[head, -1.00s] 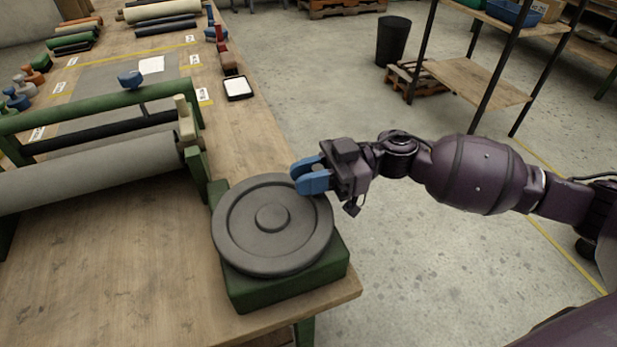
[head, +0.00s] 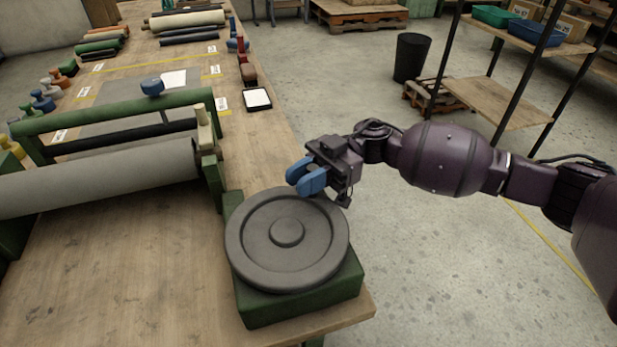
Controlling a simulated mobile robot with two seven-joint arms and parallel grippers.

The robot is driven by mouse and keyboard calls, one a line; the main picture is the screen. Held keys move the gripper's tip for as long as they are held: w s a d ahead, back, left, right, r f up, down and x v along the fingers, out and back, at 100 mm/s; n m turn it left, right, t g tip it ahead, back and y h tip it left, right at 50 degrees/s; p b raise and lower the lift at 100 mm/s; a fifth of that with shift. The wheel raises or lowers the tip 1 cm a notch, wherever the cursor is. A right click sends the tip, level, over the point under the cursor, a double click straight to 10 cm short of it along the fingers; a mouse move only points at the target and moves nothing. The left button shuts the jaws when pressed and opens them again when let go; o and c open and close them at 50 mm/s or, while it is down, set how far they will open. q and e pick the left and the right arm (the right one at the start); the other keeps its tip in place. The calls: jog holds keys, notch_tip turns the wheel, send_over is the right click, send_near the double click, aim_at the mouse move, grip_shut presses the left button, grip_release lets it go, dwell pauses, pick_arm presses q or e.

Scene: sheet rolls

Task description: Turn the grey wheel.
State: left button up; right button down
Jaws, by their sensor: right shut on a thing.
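The grey wheel (head: 287,265) lies flat on a green base (head: 300,304) at the table's near right corner. It is a round disc with a raised rim and a hub in its middle. My right gripper (head: 304,182) has blue fingers and is at the wheel's far edge, a little right of its middle. It is shut on the wheel's rim; the fingers hide the exact contact. My left gripper is not in view.
A green frame (head: 115,108) with a pale grey roll (head: 100,177) stands left of the wheel on the wooden table (head: 130,275). A shelf rack (head: 500,96) and black bin (head: 411,57) stand beyond open floor.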

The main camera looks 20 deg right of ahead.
jog(key=shift+a, duration=0.1)
dwell(0.3)
jog(key=c, duration=1)
grip_release()
jog(key=v, duration=1.1)
jog(key=shift+b, duration=0.3)
